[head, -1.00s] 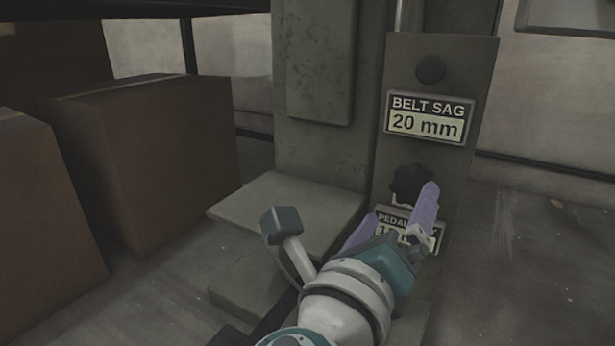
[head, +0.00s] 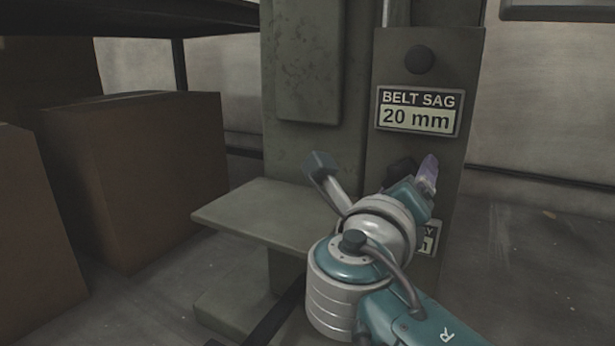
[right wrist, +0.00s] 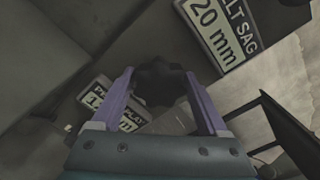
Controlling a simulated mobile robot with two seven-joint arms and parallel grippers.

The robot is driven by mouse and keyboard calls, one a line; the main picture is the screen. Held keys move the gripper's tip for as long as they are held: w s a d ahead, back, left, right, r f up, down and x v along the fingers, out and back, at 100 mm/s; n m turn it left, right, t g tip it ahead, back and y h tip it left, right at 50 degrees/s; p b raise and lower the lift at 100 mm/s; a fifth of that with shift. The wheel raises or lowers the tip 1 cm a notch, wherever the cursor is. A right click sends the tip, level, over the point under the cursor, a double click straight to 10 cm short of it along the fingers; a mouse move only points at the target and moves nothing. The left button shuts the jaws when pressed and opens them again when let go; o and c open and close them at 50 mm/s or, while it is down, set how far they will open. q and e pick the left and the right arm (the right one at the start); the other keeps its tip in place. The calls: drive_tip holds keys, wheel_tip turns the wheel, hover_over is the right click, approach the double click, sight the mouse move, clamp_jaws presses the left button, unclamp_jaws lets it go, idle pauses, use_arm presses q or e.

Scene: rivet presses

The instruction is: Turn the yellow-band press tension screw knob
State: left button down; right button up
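The dark lobed knob (head: 401,172) sits on the press's upright plate (head: 415,60), below the display reading "BELT SAG 20 mm" (head: 418,110). My right gripper (head: 424,172) is at the knob and hides part of it in the head view. In the right wrist view the knob (right wrist: 160,83) lies between the tips of the two purple fingers (right wrist: 158,74). The fingers are spread apart; whether they touch the knob I cannot tell. No yellow band shows on the visible part of the press. My left gripper is not in view.
A second label, partly hidden, lies below the knob (head: 427,240). A round dark button-like part (head: 420,59) is above the display. A flat ledge (head: 270,212) juts out at left of the plate. Brown boxes (head: 150,170) stand at left. The floor at right is clear.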

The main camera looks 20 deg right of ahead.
drive_tip(key=c, duration=1)
drive_tip(key=shift+r+m, duration=0.1)
drive_tip(key=shift+m, duration=0.2)
drive_tip(key=m+p, duration=0.1)
drive_tip(key=m, duration=0.1)
drive_tip(key=shift+m+p, duration=0.35)
drive_tip(key=shift+m, duration=0.05)
drive_tip(key=m, duration=0.4)
drive_tip(key=shift+p, duration=0.35)
drive_tip(key=m, duration=0.8)
drive_tip(key=shift+m+b, duration=0.35)
drive_tip(key=shift+m, duration=0.85)
